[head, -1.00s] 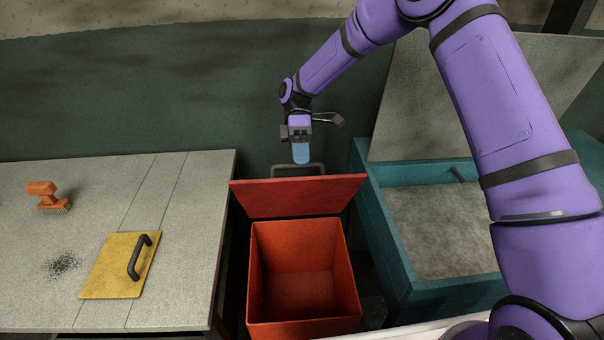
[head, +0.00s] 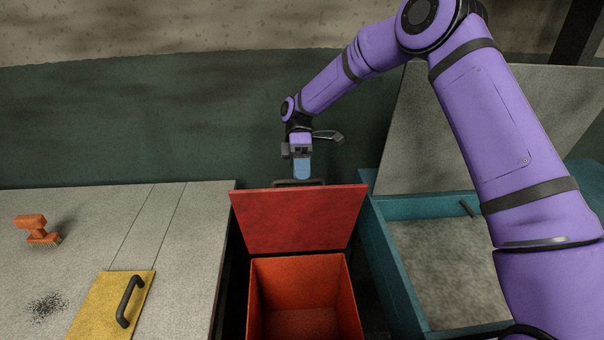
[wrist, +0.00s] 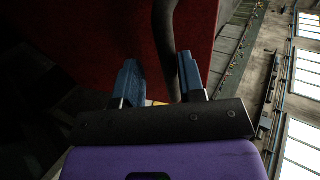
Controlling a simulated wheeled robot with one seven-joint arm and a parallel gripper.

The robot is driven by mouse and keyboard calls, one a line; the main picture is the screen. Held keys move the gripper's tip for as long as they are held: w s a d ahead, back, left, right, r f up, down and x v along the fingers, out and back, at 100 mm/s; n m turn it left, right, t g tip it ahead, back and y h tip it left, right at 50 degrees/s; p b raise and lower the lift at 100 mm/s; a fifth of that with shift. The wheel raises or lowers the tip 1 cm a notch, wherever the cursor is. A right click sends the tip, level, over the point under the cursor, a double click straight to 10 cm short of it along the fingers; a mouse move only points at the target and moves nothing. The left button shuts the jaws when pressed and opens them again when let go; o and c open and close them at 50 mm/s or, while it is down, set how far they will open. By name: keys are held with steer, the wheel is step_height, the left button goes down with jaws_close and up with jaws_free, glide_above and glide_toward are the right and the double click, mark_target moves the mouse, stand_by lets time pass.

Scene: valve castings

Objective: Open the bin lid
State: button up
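The red bin (head: 300,300) stands open between the bench and the teal crate. Its red lid (head: 300,220) is raised at the back edge of the bin, and the opening is uncovered. A dark bar handle (head: 298,182) shows at the lid's top edge. My gripper (head: 302,172) is just above the handle, blue fingers pointing down. In the wrist view the lid (wrist: 110,30) fills the upper left. The two blue fingers (wrist: 160,80) are apart, with the handle (wrist: 183,50) running between them, close to the right finger; contact is unclear.
A grey bench (head: 190,250) at left holds an orange brush (head: 36,228), dark specks (head: 46,306) and a yellow plate (head: 100,305) with a black handle. A teal crate (head: 395,265) of grey material stands at right, a grey panel (head: 425,140) leaning behind it.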

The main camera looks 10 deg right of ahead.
steer(key=shift+o, duration=0.5)
steer(key=shift+w+d+f, duration=0.1)
steer(key=shift+w+f, duration=0.05)
steer(key=shift+f, duration=0.3)
steer(key=shift+r, duration=0.2)
steer(key=shift+r, duration=0.1)
steer(key=v, duration=1)
steer(key=shift+w, duration=0.3)
steer(key=shift+r, duration=0.2)
